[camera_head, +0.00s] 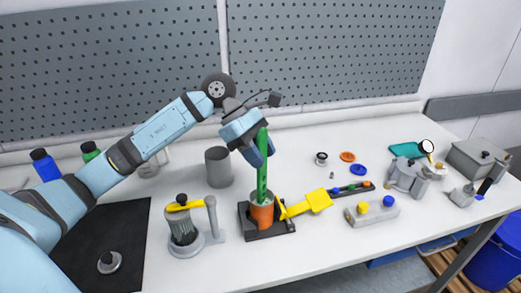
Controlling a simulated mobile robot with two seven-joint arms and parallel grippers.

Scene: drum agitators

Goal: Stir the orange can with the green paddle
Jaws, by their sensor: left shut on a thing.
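My left gripper (258,150) is shut on the green paddle (262,170) near its top. The paddle stands close to upright, and its lower end goes down into the mouth of the orange can (262,215). The can sits in a dark square base (282,227) on the white table. How deep the paddle reaches inside the can is hidden. My right gripper does not show in the view.
A yellow paddle-like piece (318,200) lies just right of the can. A grey stand with a yellow top (183,206) is to its left, and a grey cylinder (218,167) behind. Grey fixtures (408,176) fill the right side. A perforated board (330,60) backs the table.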

